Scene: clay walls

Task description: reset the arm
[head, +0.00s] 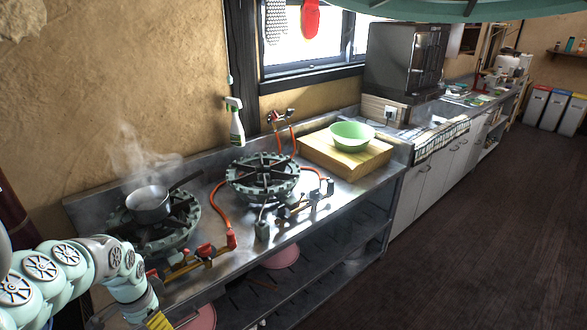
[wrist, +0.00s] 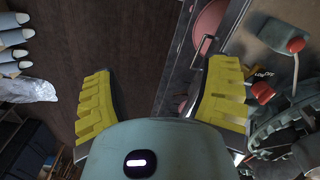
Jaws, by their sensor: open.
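My gripper (wrist: 162,75) is open in the wrist view. Its two yellow ridged fingers stand wide apart with nothing between them. Beyond them the view shows the dark floor on the left and the edge of the steel counter on the right. In the head view my arm reaches in from the lower left, in front of the counter's left end. Only a yellow bit of the gripper (head: 159,320) shows there, at the bottom edge; the rest is cut off.
A steaming pot (head: 148,203) sits on the left gas burner (head: 185,222), close to my arm. Another burner (head: 262,180), a spray bottle (head: 237,125) and a wooden block (head: 345,160) bearing a green bowl (head: 351,135) stand farther right. The floor (head: 480,240) on the right is clear.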

